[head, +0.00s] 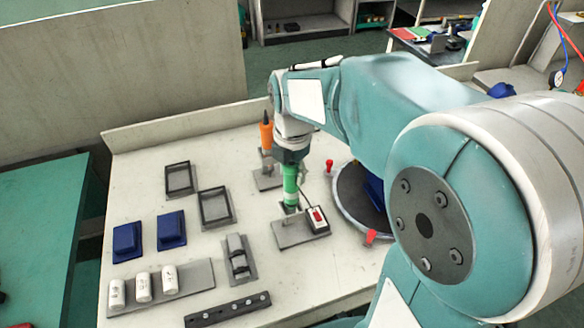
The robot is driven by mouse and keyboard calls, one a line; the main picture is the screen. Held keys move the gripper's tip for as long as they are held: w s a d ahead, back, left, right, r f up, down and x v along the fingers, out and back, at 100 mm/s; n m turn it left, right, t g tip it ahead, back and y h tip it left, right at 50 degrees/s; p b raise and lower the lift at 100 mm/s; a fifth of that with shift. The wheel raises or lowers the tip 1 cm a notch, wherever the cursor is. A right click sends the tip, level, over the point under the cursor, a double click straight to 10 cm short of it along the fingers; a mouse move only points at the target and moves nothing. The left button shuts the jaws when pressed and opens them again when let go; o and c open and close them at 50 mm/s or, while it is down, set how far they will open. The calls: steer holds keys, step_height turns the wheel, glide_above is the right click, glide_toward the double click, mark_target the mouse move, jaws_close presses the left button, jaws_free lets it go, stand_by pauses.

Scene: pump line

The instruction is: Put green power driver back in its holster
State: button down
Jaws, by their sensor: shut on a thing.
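The green power driver (290,184) is upright below my gripper (291,160), near the middle of the table in the head view. My gripper is shut on its upper part, and the fingers are mostly hidden by the wrist. The driver's lower end is over a grey base plate (297,235), at its back edge. A holster there is too small to make out, so I cannot tell whether the tip is inside it or just above it. An orange driver (266,133) stands upright on another grey plate (266,181) behind.
A small box with a red switch (317,217) is beside the green driver. A round dark tray (349,213) is at right, partly behind my arm. Two black frames (179,179), blue blocks (127,240), white cylinders (142,287) and a grey fixture (239,257) are left and front.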

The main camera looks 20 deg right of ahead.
mark_target(293, 187)
steer(key=shift+f, duration=2.35)
steer(key=shift+c, duration=0.9)
jaws_free()
steer(key=shift+r, duration=3)
step_height(293, 187, up, 12)
